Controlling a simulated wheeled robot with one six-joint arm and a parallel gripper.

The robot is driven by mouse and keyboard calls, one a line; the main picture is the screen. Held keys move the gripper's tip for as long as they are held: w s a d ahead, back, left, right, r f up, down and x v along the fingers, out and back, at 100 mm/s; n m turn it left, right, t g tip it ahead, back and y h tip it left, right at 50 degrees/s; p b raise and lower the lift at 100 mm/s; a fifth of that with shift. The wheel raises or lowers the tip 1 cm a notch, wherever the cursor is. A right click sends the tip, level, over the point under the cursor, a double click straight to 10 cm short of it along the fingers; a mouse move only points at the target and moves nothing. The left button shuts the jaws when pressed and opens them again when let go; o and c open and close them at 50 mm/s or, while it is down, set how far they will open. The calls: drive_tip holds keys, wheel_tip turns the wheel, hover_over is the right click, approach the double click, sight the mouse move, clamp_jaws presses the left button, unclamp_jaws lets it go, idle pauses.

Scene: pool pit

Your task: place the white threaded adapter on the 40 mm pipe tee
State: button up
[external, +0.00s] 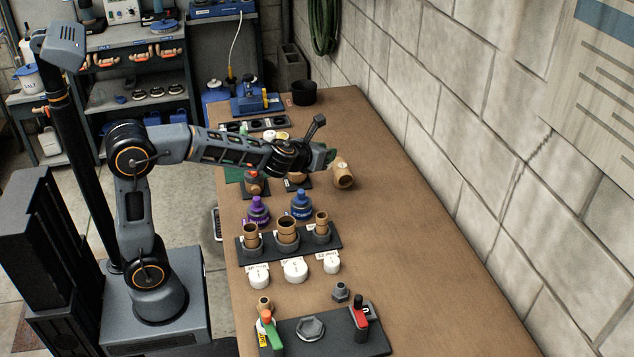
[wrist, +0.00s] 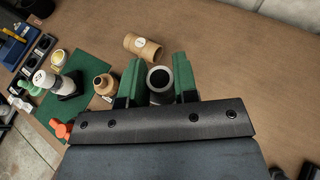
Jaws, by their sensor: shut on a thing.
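My gripper (wrist: 159,80) has green fingers and is shut on a grey round fitting (wrist: 160,72) with a dark open bore. It looks grey rather than white, so I cannot tell whether it is the adapter. In the external view my gripper (external: 327,156) hangs over the bench, and the held fitting is hidden. Just beyond it a tan cylinder (wrist: 143,46) with a label lies on its side, also seen externally (external: 343,173). A tan necked fitting (wrist: 104,84) stands left of the fingers. No piece is clearly readable as the 40 mm tee.
A dark rack (external: 266,243) holds three tan pipe pieces, with three white caps (external: 295,271) in front. Purple (external: 258,211) and blue (external: 301,204) bottles stand behind it. A green mat (wrist: 88,68) bears several items. The bench right of the gripper (external: 420,230) is clear towards the wall.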

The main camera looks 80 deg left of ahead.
drive_tip(key=s+a+n+g+y, duration=0.1)
drive_tip(key=s+a+n+y, duration=0.1)
drive_tip(key=a, duration=0.4)
hover_over(345, 171)
drive_tip(key=f, duration=0.8)
drive_tip(key=shift+s+p, duration=0.35)
drive_tip(key=shift+w+a+f, duration=0.15)
drive_tip(key=shift+w+f, duration=0.25)
drive_tip(key=shift+f, duration=0.15)
drive_tip(key=shift+f+b, duration=0.35)
drive_tip(key=shift+f, duration=1.15)
drive_tip(key=shift+f, duration=0.1)
drive_tip(key=o, duration=0.9)
